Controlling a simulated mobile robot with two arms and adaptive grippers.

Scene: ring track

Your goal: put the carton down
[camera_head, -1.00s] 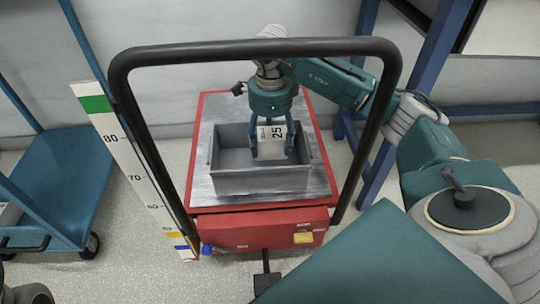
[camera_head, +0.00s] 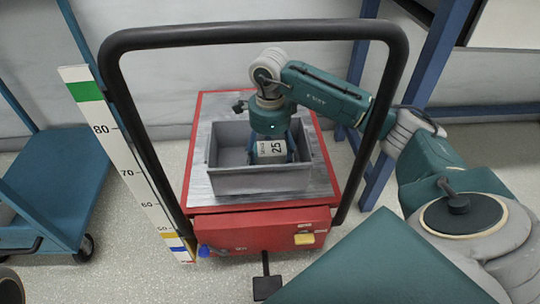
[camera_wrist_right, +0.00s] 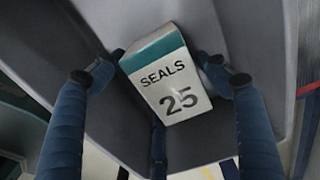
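The carton (camera_head: 272,151) is a small white box marked "25" in the head view. In the right wrist view it (camera_wrist_right: 174,85) shows a green band and the words "SEALS 25". It is inside the grey bin (camera_head: 260,182), low between the bin walls. My right gripper (camera_head: 271,155) reaches down into the bin with its fingers around the carton. My left gripper is not in view.
The bin stands on a red cart's grey top (camera_head: 202,165), framed by a tall black handle (camera_head: 255,33). A measuring board (camera_head: 130,165) leans at the left. A blue trolley (camera_head: 55,185) stands further left, and a blue post (camera_head: 432,70) at the right.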

